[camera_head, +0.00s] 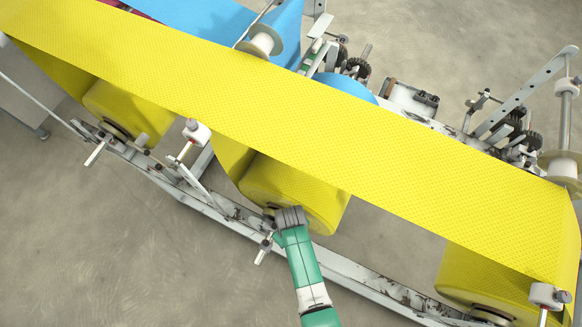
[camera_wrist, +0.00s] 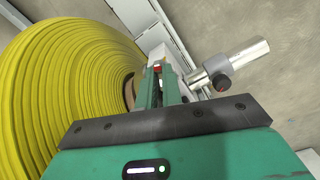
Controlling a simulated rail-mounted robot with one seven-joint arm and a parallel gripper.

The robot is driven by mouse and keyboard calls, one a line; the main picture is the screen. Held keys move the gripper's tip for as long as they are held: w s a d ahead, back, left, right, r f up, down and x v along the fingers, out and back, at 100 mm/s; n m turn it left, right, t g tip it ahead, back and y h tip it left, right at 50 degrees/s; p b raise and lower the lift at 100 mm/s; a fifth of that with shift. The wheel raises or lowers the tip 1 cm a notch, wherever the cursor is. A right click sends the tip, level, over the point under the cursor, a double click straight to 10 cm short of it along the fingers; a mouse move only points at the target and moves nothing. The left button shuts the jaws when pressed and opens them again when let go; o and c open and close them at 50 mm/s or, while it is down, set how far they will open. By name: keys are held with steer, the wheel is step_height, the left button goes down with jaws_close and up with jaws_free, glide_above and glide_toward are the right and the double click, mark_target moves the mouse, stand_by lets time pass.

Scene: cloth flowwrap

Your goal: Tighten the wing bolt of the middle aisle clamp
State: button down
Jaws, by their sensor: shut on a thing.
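My gripper (camera_wrist: 160,72) is at the lower front of the middle yellow roll in the head view, beside the middle aisle clamp (camera_head: 266,245). In the wrist view the narrow fingers point away from me, close together, at the pale clamp block beside the roll's end face. They are shut on a small part there, apparently the wing bolt, which the fingers mostly hide. The clamp's silver round bar (camera_wrist: 243,59) and dark knob with a red mark (camera_wrist: 222,82) are just right of the fingers. The middle yellow roll (camera_head: 300,190) also fills the left of the wrist view (camera_wrist: 50,85).
A yellow web crosses above the rolls in the head view. Other yellow rolls hang at left (camera_head: 130,110) and lower right (camera_head: 490,275). A white frame rail (camera_head: 350,270) runs along the front. The bare floor (camera_head: 110,240) in front is clear.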

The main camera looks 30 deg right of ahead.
steer(key=m+p, duration=0.1)
steer(key=m, duration=0.4)
steer(key=shift+a+m, duration=0.1)
steer(key=shift+m, duration=0.2)
stand_by(0.4)
steer(key=c, duration=1.8)
jaws_free()
steer(key=shift+c, duration=0.2)
step_height(320, 180, up, 8)
steer(key=shift+f+p, duration=0.1)
steer(key=shift+p, duration=1.15)
